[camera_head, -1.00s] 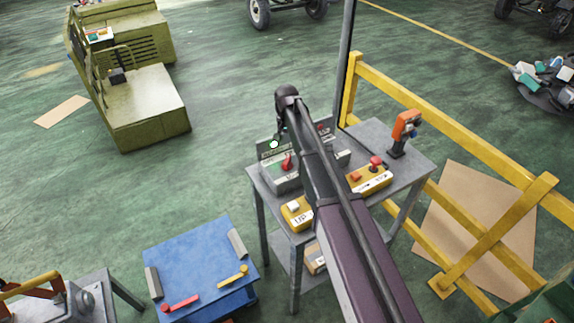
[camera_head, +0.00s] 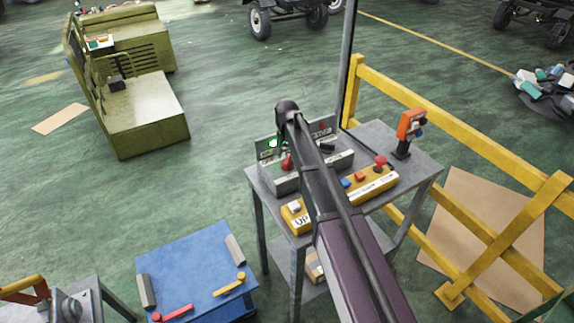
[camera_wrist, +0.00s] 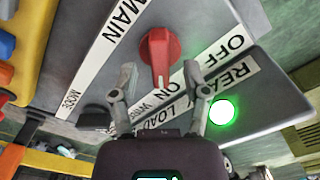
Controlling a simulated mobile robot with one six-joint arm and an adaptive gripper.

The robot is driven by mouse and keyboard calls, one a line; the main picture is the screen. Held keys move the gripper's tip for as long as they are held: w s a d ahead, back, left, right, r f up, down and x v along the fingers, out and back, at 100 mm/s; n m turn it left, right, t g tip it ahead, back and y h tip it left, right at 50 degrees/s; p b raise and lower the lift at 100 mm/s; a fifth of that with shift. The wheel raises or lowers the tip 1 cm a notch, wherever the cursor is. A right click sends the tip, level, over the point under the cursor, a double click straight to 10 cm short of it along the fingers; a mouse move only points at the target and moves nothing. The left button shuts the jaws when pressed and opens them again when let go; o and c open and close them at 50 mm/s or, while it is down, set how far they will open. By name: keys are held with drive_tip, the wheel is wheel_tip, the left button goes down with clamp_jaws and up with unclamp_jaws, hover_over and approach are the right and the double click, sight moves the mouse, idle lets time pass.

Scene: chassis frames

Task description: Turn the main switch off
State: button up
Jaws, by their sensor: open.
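The main switch is a red rotary knob (camera_wrist: 159,56) on a grey panel, beside a white "MAIN" label. Its lower end in the wrist view points toward the "ON" label (camera_wrist: 171,89); the "OFF" label (camera_wrist: 228,48) is to the right. The knob also shows in the head view (camera_head: 287,162), just below my gripper. My gripper (camera_wrist: 161,75) is open, with one fingertip on each side of the knob's lower end. Whether the fingers touch it I cannot tell. In the head view my arm hides part of the panel.
A green lamp (camera_wrist: 222,112) glows on the panel near the right finger. A yellow button box (camera_head: 372,185) and an orange handheld device (camera_head: 409,130) are on the same grey table (camera_head: 424,166). A yellow railing (camera_head: 455,121) stands behind. A blue workbench (camera_head: 190,266) is at lower left.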

drive_tip(key=shift+f+b, duration=0.85)
drive_tip(key=shift+f, duration=0.3)
clamp_jaws()
